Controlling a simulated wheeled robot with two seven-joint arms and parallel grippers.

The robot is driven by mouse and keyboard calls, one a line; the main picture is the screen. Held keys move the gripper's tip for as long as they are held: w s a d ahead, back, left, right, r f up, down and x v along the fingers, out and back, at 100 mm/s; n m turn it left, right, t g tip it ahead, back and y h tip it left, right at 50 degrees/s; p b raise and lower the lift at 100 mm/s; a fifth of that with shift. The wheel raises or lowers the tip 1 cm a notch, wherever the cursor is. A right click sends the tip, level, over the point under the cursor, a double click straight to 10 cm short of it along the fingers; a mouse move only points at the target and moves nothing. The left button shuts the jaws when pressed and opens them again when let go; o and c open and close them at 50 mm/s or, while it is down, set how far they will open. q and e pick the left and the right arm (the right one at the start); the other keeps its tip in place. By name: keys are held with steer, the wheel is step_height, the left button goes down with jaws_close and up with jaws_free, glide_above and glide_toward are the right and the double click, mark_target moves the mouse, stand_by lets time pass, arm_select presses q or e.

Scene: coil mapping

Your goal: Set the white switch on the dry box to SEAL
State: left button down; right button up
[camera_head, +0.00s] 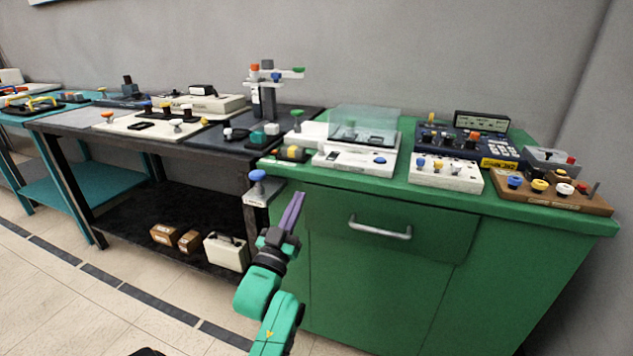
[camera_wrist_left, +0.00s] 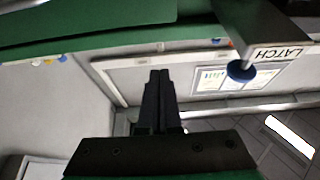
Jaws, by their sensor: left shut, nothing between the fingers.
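My left gripper (camera_head: 297,197) is shut and empty, pointing up in front of the green cabinet's left part. Its dark fingers (camera_wrist_left: 159,76) are together in the left wrist view. I cannot tell which device is the dry box, as most labels are too small to read. White knobs show on a brown board (camera_head: 550,201) at the right, as a white knob (camera_head: 564,189), and on a white panel (camera_head: 445,184), as another pale knob (camera_head: 456,167). The gripper is well left of both and touches neither. My right gripper is not in view.
A blue knob (camera_head: 257,175) sits on a bracket at the cabinet's left corner; in the wrist view its bracket reads LATCH (camera_wrist_left: 278,53). A clear-covered device (camera_head: 363,123) stands on the green cabinet (camera_head: 400,260), which has a protruding drawer handle (camera_head: 380,230). A dark bench (camera_head: 85,146) stands left.

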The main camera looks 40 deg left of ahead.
mark_target(320, 147)
arm_select(q)
steer(key=shift+r, duration=0.2)
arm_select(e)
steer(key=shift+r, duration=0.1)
arm_select(q)
steer(key=x, duration=1.3)
steer(key=shift+w+a, duration=0.15)
steer(key=shift+w, duration=0.05)
steer(key=shift+w+r, duration=0.15)
steer(key=shift+w, duration=0.1)
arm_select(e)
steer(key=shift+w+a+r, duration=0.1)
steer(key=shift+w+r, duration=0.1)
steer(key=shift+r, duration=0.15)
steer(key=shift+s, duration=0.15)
